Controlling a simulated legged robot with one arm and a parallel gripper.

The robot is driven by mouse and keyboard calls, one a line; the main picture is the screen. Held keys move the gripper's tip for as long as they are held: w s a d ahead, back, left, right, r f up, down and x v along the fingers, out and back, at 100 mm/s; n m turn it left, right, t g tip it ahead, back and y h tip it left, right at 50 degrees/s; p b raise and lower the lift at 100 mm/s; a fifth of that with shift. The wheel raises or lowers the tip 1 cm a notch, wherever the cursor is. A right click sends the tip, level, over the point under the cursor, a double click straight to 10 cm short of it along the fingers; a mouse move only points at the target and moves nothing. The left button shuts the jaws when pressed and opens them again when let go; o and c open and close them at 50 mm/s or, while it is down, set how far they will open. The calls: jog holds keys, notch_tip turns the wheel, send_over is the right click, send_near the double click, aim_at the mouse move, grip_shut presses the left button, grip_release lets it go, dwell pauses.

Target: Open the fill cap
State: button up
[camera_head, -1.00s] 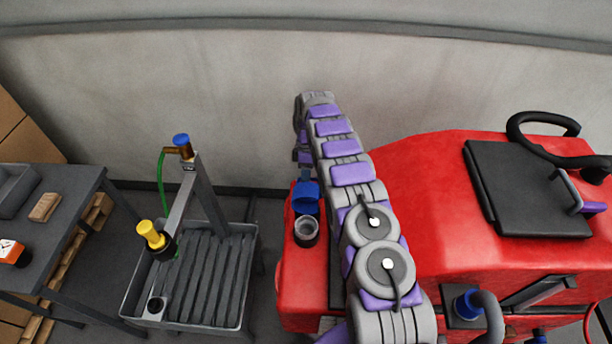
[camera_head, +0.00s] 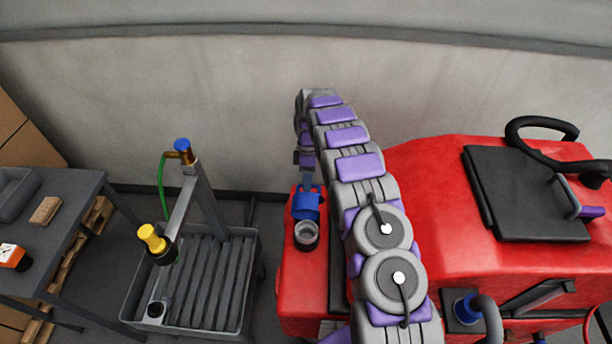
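The blue fill cap (camera_head: 306,206) stands tilted up at the back edge of the grey filler neck (camera_head: 306,234), on the left end of the red scrubber tank (camera_head: 450,205). The neck's round mouth is uncovered and faces up. My arm reaches over the tank and bends down behind the cap. My gripper (camera_head: 307,186) is just behind and above the cap, close to it or touching it; I cannot tell which. Its fingers are small and partly hidden, so whether they are open or shut does not show.
A grey drain basin (camera_head: 245,290) with a post, a green hose and a yellow-capped fitting (camera_head: 153,238) stands left of the tank. A grey table (camera_head: 60,225) is at far left. A black lid (camera_head: 530,195) lies on the tank at right. The wall is behind.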

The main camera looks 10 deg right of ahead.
jog(key=s+r, duration=0.1)
jog(key=s, duration=1.2)
jog(key=shift+s+d+p, duration=0.15)
jog(key=shift+d+p, duration=0.2)
jog(key=shift+d, duration=0.1)
jog(key=shift+r, duration=0.15)
jog(key=shift+n, duration=0.5)
jog(key=w+a+r, duration=0.1)
jog(key=w+r, duration=0.1)
jog(key=w+a+r+b, duration=0.1)
jog(key=w+r, duration=0.1)
jog(key=w+a+r+b, duration=0.1)
jog(key=w+r, duration=0.1)
jog(key=w, duration=0.1)
jog(key=shift+w+a+r, duration=0.1)
jog(key=shift+r, duration=0.1)
jog(key=w+d+b+v, duration=0.1)
jog(key=b+v, duration=0.1)
jog(key=v, duration=0.6)
jog(key=b, duration=0.3)
send_near(307, 205)
jog(key=shift+m, duration=0.4)
jog(key=x, duration=0.9)
jog(key=shift+c, duration=0.2)
grip_shut()
